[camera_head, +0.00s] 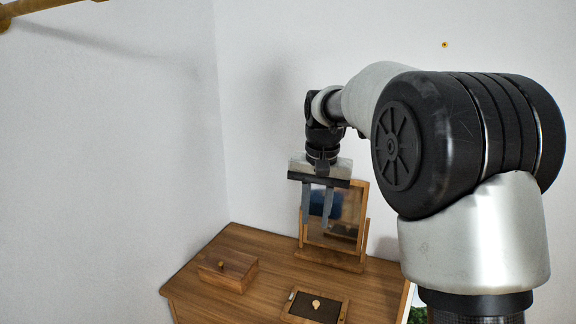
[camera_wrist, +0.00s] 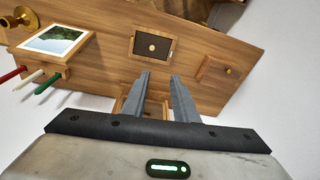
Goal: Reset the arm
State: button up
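My gripper (camera_head: 316,226) hangs pointing down above the wooden table (camera_head: 262,240), in front of a wood-framed tilting mirror (camera_head: 358,205). Its two grey fingers are apart with nothing between them. The fingers (camera_wrist: 160,76) also show spread and empty in the wrist view. In the head view they overlap the mirror's glass, and I cannot tell how much space lies between them. The arm reaches in from the right, bent at the elbow.
A small wooden box (camera_head: 228,269) with a knob sits at the table's left. A dark-centred framed tray (camera_head: 316,307) with a pale round knob lies at the front. The wrist view shows a picture block (camera_wrist: 58,62) with coloured sticks and a brass piece (camera_wrist: 22,17). White walls stand behind.

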jog(key=s+d+r+t+p, duration=0.1)
jog(key=s+d+r+p, duration=0.15)
jog(key=s+r, duration=0.5)
jog(key=s+d+n+t+p, duration=0.1)
jog(key=s+d, duration=0.1)
jog(key=s, duration=0.9)
jog(key=s+d+n+t+p, duration=0.2)
jog(key=s+d, duration=0.1)
jog(key=s, duration=0.8)
jog(key=shift+r, duration=0.15)
